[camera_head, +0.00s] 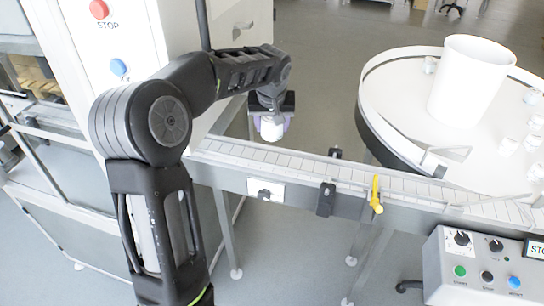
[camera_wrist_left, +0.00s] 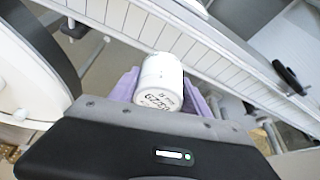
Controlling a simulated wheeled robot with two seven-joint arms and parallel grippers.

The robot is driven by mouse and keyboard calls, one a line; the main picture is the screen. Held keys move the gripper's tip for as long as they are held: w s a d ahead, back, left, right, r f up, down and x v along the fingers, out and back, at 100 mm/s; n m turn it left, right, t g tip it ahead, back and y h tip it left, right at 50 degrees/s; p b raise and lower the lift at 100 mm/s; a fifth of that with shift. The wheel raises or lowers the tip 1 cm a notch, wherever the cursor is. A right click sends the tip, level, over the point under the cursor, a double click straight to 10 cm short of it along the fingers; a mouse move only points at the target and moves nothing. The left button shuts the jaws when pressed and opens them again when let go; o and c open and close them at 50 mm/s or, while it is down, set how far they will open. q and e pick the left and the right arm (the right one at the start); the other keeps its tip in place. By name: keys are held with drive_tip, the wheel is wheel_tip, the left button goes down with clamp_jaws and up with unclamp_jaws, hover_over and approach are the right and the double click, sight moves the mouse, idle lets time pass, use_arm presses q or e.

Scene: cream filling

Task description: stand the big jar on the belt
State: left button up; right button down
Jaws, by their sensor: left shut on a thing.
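The big jar (camera_head: 272,129) is white and held in my left gripper (camera_head: 271,112). In the left wrist view the jar (camera_wrist_left: 160,78) sits between the purple finger pads, with printed dark lettering on the side toward the camera. The belt (camera_head: 290,160) is a pale slatted conveyor running from centre left to lower right. In the head view the jar appears just past the belt's far edge, near its left part. The belt also crosses the left wrist view diagonally (camera_wrist_left: 125,18). The jar's height over it is hard to tell. My right gripper is not in view.
A round white turntable (camera_head: 400,88) with a raised rim stands at the right, bearing a tall white bin (camera_head: 470,80) and several small white jars (camera_head: 508,146). A yellow lever (camera_head: 376,194) and black brackets (camera_head: 326,199) sit along the belt. A control box (camera_head: 485,265) stands front right.

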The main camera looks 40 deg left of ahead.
use_arm(q)
drive_tip(key=shift+s+d+r, duration=0.1)
drive_tip(key=shift+d+r, duration=0.05)
drive_tip(key=shift+f, duration=0.4)
drive_tip(key=p, duration=0.1)
hover_over(272, 158)
drive_tip(key=s+d, duration=0.1)
drive_tip(key=f, duration=0.5)
drive_tip(key=shift+s+f, duration=0.2)
drive_tip(key=shift+f, duration=0.15)
drive_tip(key=shift+f+p, duration=0.65)
drive_tip(key=shift+f, duration=1.25)
drive_tip(key=shift+f+b, duration=0.3)
drive_tip(key=shift+b, duration=0.15)
drive_tip(key=o, duration=1.3)
drive_tip(key=shift+c, duration=0.2)
